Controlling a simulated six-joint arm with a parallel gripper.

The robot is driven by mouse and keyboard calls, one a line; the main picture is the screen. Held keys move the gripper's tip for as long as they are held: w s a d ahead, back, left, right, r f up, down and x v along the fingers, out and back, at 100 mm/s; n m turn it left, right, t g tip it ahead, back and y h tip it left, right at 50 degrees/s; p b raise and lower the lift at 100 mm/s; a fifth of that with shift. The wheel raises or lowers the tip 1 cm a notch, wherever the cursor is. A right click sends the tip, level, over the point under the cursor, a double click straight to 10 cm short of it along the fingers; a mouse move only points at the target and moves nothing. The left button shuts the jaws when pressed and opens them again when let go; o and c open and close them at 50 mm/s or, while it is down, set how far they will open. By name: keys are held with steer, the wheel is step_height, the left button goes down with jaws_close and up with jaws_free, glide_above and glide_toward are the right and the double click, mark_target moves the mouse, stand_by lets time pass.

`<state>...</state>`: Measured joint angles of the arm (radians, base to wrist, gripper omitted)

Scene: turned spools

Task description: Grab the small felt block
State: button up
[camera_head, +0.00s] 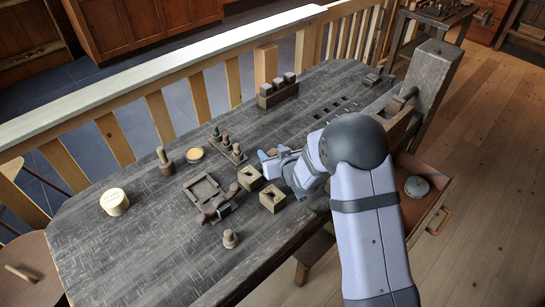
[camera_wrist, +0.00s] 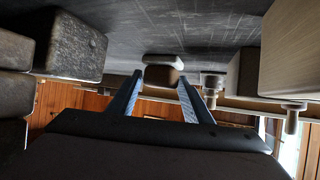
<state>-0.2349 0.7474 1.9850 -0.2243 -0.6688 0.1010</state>
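My gripper (camera_wrist: 160,84) is open, its two blue-grey fingers apart. In the wrist view, where the table shows at the top, a small brown block (camera_wrist: 162,77) and a pale rounded piece (camera_wrist: 162,60) appear beyond and between the fingertips. Neither is gripped, and I cannot tell for sure whether either is the felt block. In the head view my gripper (camera_head: 268,156) is low over the table, beside two wooden blocks with dark holes, one (camera_head: 250,178) and another (camera_head: 272,199). No felt block stands out clearly in the head view.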

mark_target(273, 152)
steer(key=c, duration=0.5)
steer(key=shift+r, duration=0.15)
step_height(273, 152, up, 10)
steer(key=shift+f+b, duration=0.1)
steer(key=shift+b, duration=0.4)
